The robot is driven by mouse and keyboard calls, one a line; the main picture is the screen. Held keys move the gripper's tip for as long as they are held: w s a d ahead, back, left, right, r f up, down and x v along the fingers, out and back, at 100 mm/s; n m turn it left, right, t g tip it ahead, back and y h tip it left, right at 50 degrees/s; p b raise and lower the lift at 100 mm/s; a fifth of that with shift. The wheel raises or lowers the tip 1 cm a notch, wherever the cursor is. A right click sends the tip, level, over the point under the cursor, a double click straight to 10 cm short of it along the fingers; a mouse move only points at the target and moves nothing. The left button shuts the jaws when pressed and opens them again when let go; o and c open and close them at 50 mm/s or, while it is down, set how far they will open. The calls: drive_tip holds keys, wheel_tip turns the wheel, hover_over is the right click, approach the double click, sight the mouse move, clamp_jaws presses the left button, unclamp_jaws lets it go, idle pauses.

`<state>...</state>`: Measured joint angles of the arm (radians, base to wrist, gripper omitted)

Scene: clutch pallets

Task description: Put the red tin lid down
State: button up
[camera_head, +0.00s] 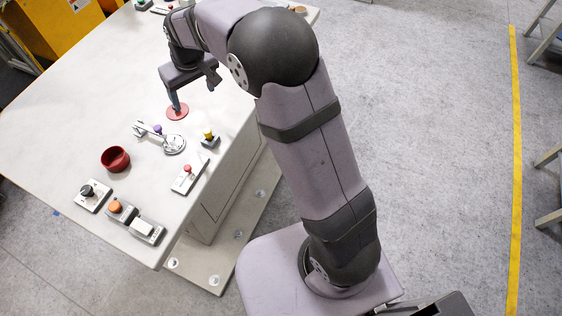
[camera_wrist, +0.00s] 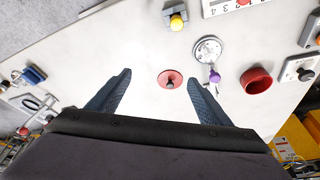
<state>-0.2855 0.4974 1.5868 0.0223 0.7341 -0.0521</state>
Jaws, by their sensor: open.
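The red tin lid (camera_head: 178,112) lies flat on the white table, a small red disc. In the wrist view the red lid (camera_wrist: 170,79) shows a dark knob at its middle and lies between and just beyond my fingertips. My gripper (camera_head: 190,96) is above the lid in the head view, with one finger reaching down close to it. In the wrist view my gripper (camera_wrist: 157,78) has its two fingers wide apart with nothing between them. Whether a finger touches the lid I cannot tell.
A dark red cup (camera_head: 115,159) and a silver round fixture with a purple knob (camera_head: 174,144) stand near the lid. Switch boxes with yellow (camera_head: 209,138), red (camera_head: 188,176) and orange (camera_head: 115,207) buttons sit towards the table's front. The table (camera_head: 60,120) is bare at the left.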

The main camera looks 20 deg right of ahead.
drive_tip(key=s+d+f+m+g, duration=0.1)
drive_tip(key=s+d, duration=0.4)
drive_tip(key=s, duration=0.4)
drive_tip(key=s+d+f+m+g, duration=0.1)
drive_tip(key=s+d, duration=0.4)
drive_tip(key=s, duration=0.5)
drive_tip(key=s+d+f+m+g+h, duration=0.1)
drive_tip(key=s+d, duration=0.4)
drive_tip(key=s, duration=0.5)
drive_tip(key=shift+d+f+m, duration=0.2)
drive_tip(key=shift+f+m, duration=0.2)
drive_tip(key=shift+f, duration=0.35)
